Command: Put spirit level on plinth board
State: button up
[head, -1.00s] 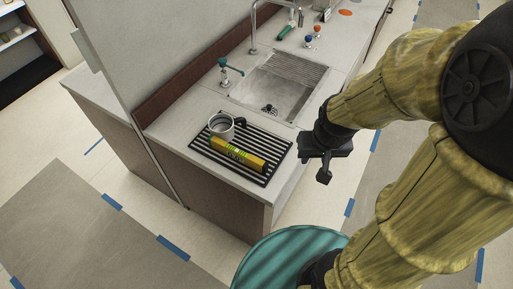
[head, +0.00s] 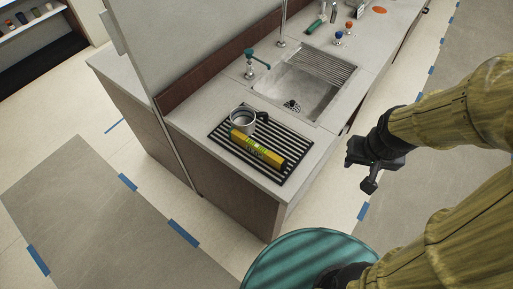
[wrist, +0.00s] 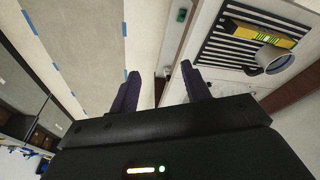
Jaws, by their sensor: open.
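The spirit level (head: 257,149) is a yellow bar with a green vial. It lies on a black slatted mat (head: 284,177) on the near end of the counter, beside a grey mug (head: 243,121). In the wrist view the spirit level (wrist: 258,35) shows at upper right, on the same mat. My gripper (head: 370,183) is off the counter's right side, apart from the level. In the wrist view its two fingers (wrist: 160,84) are spread with nothing between them. I cannot tell for sure which surface is the plinth board.
The counter (head: 200,130) has a sink (head: 305,88) behind the mat and a teal tap (head: 256,61). Small items stand farther back. A round teal top (head: 290,258) is at the bottom. Blue tape strips (head: 183,233) mark the open floor on the left.

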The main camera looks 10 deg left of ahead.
jog(key=w+f+n+t, duration=0.2)
jog(key=w+n, duration=0.1)
jog(key=w, duration=0.2)
jog(key=n+g+y, duration=0.1)
jog(key=n+y, duration=0.7)
jog(key=n, duration=0.2)
send_near(260, 146)
jog(key=v, duration=0.6)
jog(key=shift+w+f, duration=0.2)
jog(key=shift+w, duration=0.1)
jog(key=p+x, duration=0.1)
jog(key=x, duration=1.1)
jog(key=shift+s+a, duration=0.1)
jog(key=shift+a, duration=0.05)
